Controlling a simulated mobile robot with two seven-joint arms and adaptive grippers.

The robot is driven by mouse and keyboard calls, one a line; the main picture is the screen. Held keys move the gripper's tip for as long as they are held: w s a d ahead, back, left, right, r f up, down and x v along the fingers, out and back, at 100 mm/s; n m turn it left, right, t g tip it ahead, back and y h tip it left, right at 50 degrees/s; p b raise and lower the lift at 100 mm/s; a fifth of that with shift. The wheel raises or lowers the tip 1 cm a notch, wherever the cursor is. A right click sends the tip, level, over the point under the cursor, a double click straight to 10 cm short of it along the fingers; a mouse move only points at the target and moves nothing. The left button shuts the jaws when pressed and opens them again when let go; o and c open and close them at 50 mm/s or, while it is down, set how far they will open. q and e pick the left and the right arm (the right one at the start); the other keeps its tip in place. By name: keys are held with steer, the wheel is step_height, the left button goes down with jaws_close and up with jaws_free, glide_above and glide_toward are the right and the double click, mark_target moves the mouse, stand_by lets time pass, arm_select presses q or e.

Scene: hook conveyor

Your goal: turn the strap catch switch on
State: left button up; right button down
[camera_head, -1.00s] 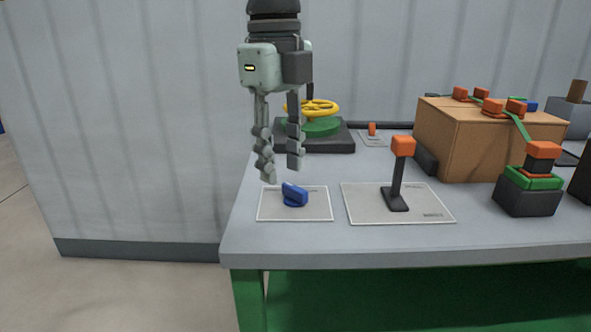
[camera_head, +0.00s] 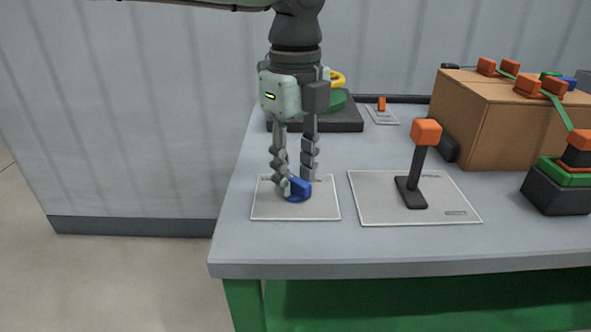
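A blue rotary knob (camera_head: 299,189) sits on a flat pale plate (camera_head: 265,210) at the near left of the table. No readable label shows which control is the strap catch switch. My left gripper (camera_head: 298,184) points straight down at the knob. Its fingers are apart, one at the knob's left side and partly in front of it, the other just behind its right side. Whether they touch the knob cannot be told. My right gripper is not in view.
A black lever with an orange head (camera_head: 426,132) stands on a plate to the right. A small orange switch (camera_head: 382,103) and a yellow wheel (camera_head: 337,79) are behind. A cardboard box (camera_head: 512,122) and a black-and-green stacked block (camera_head: 556,190) stand at the right.

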arm_select(q)
steer(key=shift+f, duration=0.25)
jaws_close()
steer(key=shift+f+m, duration=0.15)
steer(key=shift+m, duration=0.15)
steer(key=m+b, duration=0.3)
steer(key=m, duration=0.1)
steer(key=shift+m, duration=0.3)
steer(key=shift+m+b, duration=0.3)
steer(key=shift+m, duration=0.6)
steer(key=m, duration=0.2)
steer(key=shift+m+b, duration=0.3)
steer(key=shift+m, duration=0.1)
steer(key=m, duration=0.2)
steer(key=shift+m, duration=0.3)
steer(key=m, duration=0.5)
steer(key=shift+b, duration=0.3)
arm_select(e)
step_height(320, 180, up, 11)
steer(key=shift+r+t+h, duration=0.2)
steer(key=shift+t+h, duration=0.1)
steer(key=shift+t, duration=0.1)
arm_select(q)
steer(key=shift+m, duration=0.4)
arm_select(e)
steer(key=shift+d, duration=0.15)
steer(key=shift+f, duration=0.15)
